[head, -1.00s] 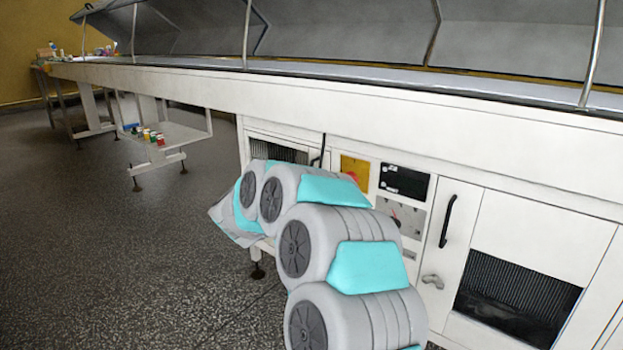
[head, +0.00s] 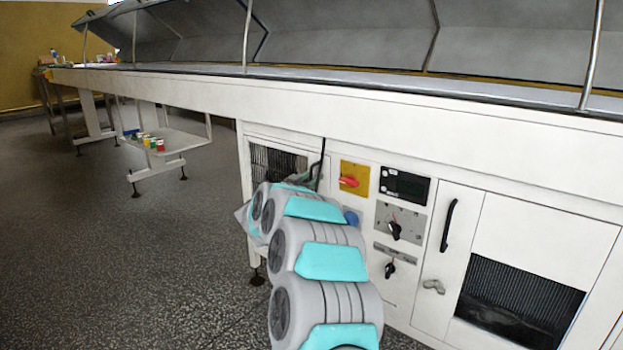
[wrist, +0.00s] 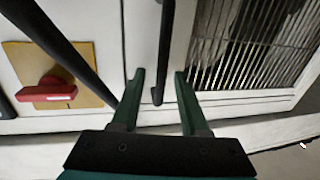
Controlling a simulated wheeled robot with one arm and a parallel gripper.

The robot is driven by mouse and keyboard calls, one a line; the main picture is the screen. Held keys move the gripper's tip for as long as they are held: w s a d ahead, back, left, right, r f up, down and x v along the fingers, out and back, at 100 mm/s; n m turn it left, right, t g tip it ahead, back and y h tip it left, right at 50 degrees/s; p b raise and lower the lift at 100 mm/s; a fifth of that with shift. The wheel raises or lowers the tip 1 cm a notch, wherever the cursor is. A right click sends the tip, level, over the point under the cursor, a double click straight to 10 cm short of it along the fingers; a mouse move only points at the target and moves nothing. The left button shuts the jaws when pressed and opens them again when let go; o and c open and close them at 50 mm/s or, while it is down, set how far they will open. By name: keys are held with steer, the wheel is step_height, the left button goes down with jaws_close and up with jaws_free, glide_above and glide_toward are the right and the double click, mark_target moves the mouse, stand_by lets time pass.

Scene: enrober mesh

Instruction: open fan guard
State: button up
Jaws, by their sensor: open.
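The fan guard is a dark grille in a white frame at the left of the machine front in the head view (head: 268,158). Its bars fill the upper right of the wrist view (wrist: 240,45). A black upright handle (wrist: 165,45) stands on the white panel beside the grille. My gripper (wrist: 160,73) is open, with its dark green fingers on either side of the handle's end in the picture. I cannot tell how deep the handle sits between them. In the head view my arm hides part of the guard, and the gripper is mostly hidden.
A red switch on a yellow plate (head: 352,180) sits right of the guard, with a black display (head: 404,186) and knobs beyond. A dark bar (wrist: 62,50) crosses the wrist view's left. A second grille (head: 515,300) is farther right.

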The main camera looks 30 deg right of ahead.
steer(key=shift+w+d, duration=0.2)
steer(key=shift+d, duration=0.05)
jaws_close()
stand_by(1.4)
